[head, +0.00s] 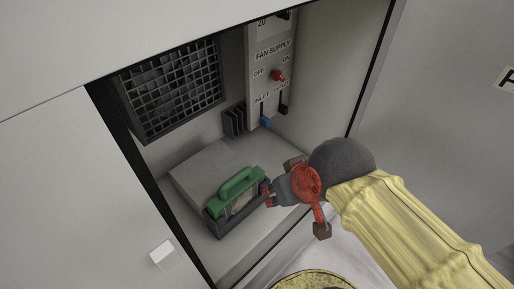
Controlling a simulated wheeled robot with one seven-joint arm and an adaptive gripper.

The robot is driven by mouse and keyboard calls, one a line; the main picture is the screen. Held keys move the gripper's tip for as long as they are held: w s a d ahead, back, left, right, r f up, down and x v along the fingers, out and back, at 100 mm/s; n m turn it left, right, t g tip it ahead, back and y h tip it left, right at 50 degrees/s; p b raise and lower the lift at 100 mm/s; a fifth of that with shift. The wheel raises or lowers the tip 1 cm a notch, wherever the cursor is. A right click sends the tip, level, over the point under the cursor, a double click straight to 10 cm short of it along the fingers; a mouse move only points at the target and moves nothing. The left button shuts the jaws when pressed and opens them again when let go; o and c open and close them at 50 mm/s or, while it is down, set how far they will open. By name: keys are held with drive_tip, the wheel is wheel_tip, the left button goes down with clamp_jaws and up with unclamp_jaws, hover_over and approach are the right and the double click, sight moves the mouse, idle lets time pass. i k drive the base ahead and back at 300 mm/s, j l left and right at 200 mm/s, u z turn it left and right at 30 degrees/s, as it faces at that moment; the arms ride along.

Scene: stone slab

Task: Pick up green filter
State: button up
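The green filter (236,191) is a block with a raised green handle on top. It sits in a dark holder (235,225) at the front of the cabinet floor. My gripper (305,197), with red and grey parts and brown fingertips, is just to the right of the filter at the cabinet opening. Its fingers look spread wide, one toward the back and one toward the front, with nothing seen between them. My wrist hides part of the opening's right side.
The cabinet's back wall has a black grille (172,88) and a fan supply panel (271,62) with a red switch (278,75). A grey slab (205,165) lies behind the filter. The cabinet's dark left edge (150,185) runs close to the holder. A white handle (162,254) sticks out at the lower left.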

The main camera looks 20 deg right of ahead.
sight(233, 194)
drive_tip(key=l+u, duration=0.9)
drive_tip(key=k+l+u, duration=0.15)
drive_tip(key=l+u, duration=0.3)
drive_tip(key=l, duration=0.15)
